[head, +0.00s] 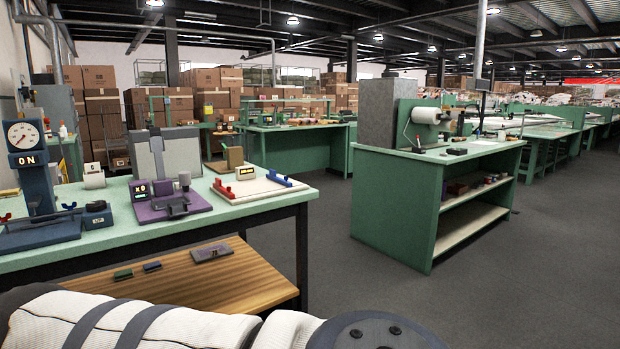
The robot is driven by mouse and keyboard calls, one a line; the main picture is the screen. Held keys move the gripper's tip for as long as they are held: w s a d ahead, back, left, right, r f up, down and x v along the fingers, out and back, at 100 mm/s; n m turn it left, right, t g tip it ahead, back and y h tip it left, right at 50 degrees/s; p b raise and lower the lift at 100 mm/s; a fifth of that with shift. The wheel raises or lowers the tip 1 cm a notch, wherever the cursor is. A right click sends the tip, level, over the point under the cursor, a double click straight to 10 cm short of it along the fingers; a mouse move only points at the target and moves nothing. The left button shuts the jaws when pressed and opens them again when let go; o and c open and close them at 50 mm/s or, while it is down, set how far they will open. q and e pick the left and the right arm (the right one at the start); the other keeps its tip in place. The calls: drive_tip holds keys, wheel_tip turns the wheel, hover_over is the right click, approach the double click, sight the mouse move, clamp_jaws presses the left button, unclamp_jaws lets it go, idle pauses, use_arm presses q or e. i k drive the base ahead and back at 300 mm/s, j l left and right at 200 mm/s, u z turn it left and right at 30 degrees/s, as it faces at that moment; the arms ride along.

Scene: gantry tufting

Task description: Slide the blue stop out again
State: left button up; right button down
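The blue stop (279,178) is a small low blue piece at the right end of a white board (252,189) on the near green-topped bench. A similar red piece (223,189) sits at the board's left end. The blue stop is small in the view, so I cannot tell how far out it is slid. Neither of my grippers is in view. One of my arms, in a white sleeve with dark straps, crosses the bottom left of the head view.
Left of the board stand a purple device (170,202) and a blue press with a dial (38,178). A wooden lower shelf (200,275) holds small flat pieces. A green workbench (436,195) stands to the right across the aisle. The grey floor (370,290) between is clear.

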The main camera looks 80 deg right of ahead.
sight(273, 176)
drive_tip(key=z, duration=2.45)
drive_tip(key=i+l, duration=0.1)
drive_tip(key=i, duration=0.45)
